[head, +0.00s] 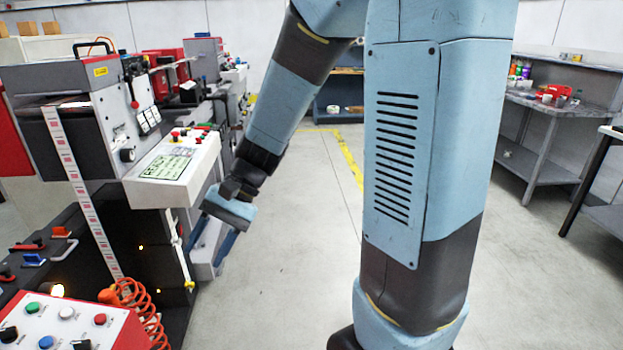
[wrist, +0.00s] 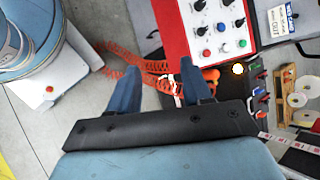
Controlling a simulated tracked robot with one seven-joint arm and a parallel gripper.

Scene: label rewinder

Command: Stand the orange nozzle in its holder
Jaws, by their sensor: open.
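The orange nozzle (head: 108,295) appears as a small orange piece beside the red control box, at the top of an orange coiled hose (head: 145,305). In the wrist view the orange piece (wrist: 211,76) shows just right of my right finger, partly hidden by it. The coiled hose (wrist: 135,62) runs below and between the fingers. My gripper (head: 204,256) is open and empty, pointing down beside the machine, to the right of the nozzle and apart from it. It also shows in the wrist view (wrist: 160,68). I cannot make out the holder.
A red control box with buttons (head: 65,318) stands at the lower left. The label machine (head: 95,130) with a lit display panel (head: 168,165) stands at the left. A workbench (head: 545,110) is at the right. The grey floor between is clear.

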